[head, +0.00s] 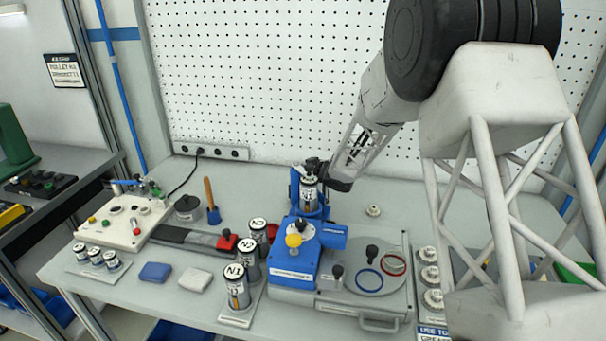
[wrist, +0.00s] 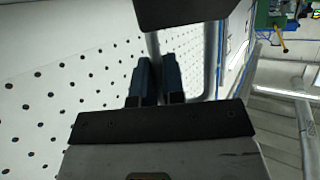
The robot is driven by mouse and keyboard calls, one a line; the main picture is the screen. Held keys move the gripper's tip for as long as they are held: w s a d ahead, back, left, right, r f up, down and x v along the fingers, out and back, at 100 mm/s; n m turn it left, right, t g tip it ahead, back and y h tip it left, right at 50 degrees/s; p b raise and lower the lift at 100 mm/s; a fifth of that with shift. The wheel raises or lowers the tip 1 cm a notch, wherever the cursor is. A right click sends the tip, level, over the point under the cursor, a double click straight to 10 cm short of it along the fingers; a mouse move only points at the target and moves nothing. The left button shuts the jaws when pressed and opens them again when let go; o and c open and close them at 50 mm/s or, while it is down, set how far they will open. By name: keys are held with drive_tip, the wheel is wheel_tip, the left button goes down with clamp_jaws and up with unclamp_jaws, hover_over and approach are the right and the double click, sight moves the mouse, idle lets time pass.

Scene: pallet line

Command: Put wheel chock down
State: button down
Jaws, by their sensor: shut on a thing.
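My gripper (head: 318,168) is at the back of the bench, just above a labelled can in a blue holder. In the wrist view its two blue fingers (wrist: 155,82) stand close together with a narrow gap, shut on the wheel chock. The chock itself is not clearly visible in either view. A dark shape (wrist: 190,12) crosses the top of the wrist view; I cannot tell what it is. No chock can be clearly picked out on the bench.
The blue fixture (head: 290,262) with a yellow knob stands beside a grey plate (head: 402,297) with rings. Labelled cans (head: 237,287) stand left of it. A control box (head: 123,222) and blue pad (head: 155,272) are further left. The pegboard (head: 260,80) rises behind; the back right bench is mostly clear.

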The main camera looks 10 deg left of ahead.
drive_tip(key=shift+f, duration=0.25)
drive_tip(key=shift+f, duration=0.15)
drive_tip(key=c, duration=1.2)
unclamp_jaws()
drive_tip(key=shift+d+r, duration=0.1)
drive_tip(key=shift+r, duration=0.1)
drive_tip(key=shift+s+d+r, duration=0.1)
drive_tip(key=shift+s+d, duration=0.05)
drive_tip(key=shift+d, duration=0.05)
drive_tip(key=v, duration=1.1)
drive_tip(key=shift+s, duration=0.15)
drive_tip(key=shift+d+r, duration=0.1)
drive_tip(key=shift+d, duration=0.05)
